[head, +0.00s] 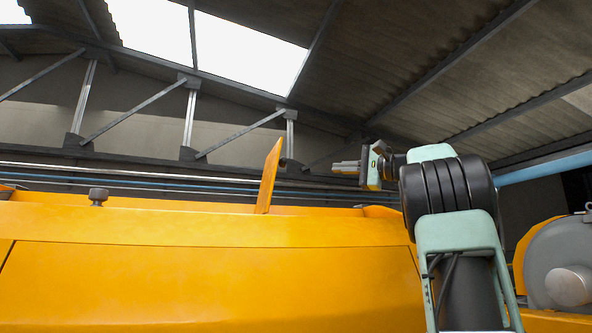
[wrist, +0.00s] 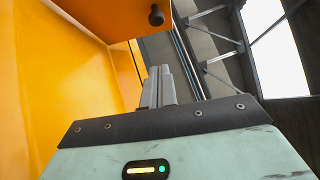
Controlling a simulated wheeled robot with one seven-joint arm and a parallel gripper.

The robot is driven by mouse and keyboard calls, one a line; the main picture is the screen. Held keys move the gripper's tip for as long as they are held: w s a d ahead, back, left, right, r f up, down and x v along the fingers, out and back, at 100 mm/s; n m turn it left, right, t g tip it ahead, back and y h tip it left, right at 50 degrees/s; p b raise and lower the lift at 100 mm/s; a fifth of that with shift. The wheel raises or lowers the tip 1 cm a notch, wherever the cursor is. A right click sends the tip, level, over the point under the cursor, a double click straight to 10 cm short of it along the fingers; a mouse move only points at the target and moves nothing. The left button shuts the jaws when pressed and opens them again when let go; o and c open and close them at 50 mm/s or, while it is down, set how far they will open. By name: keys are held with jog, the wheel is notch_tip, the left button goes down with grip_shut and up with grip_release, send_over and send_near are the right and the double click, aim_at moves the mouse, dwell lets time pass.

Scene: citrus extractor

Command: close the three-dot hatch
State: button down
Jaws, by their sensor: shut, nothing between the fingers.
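An orange hatch lid (head: 270,176) stands raised, tilted a little from upright, on top of the orange machine. I see it almost edge-on in the head view, and no dot marks show, so I cannot tell whether it is the three-dot one. In the wrist view an orange panel (wrist: 110,12) with a dark knob (wrist: 156,15) appears beyond the fingers, probably the same lid. My gripper (head: 336,167) is shut and empty, to the right of the lid with a gap between them. Its fingertips (wrist: 160,70) point toward the knob side.
The orange machine body (head: 200,270) fills the lower head view. A dark knob (head: 97,196) stands on its top at the left. A grey round housing (head: 566,262) is at the lower right. Pipes and roof trusses lie behind; the air above the machine looks clear.

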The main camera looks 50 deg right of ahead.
jog(key=a+p+x, duration=0.1)
jog(key=p+x, duration=0.2)
jog(key=x, duration=0.3)
jog(key=a+p+x, duration=0.2)
jog(key=p+x, duration=0.1)
jog(key=x, duration=0.3)
jog(key=shift+r, duration=0.15)
jog(key=shift+s, duration=0.1)
jog(key=shift+r, duration=0.1)
